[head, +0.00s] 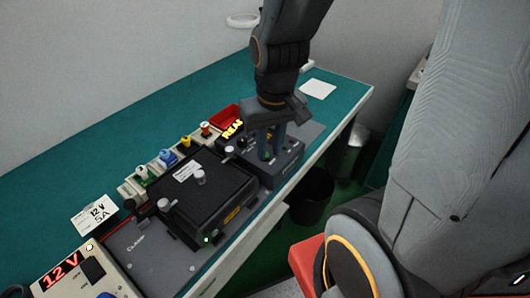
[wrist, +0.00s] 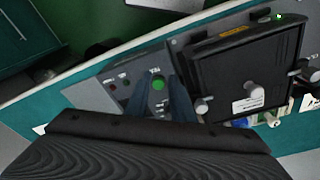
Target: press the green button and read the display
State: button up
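The green button (wrist: 158,84) sits on top of a dark grey box (head: 287,160) at the right end of the bench fixtures. My gripper (head: 271,150) points down over this box with its two dark blue fingers apart. In the wrist view the fingers stand on either side of the button, with nothing between them; I cannot tell whether they touch the box. In the head view the fingers partly hide the button. A small display (head: 233,129) with glowing yellow characters stands behind the box; its text is too small to read surely.
A black clamped unit (head: 205,195) with a lit green light lies left of the box. A supply (head: 105,281) shows red "12 V" at front left. Coloured plugs and a red tray (head: 226,117) line the back. A black bin (head: 311,195) stands below the bench edge.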

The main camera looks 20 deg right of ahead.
grip_shut()
dwell(1.4)
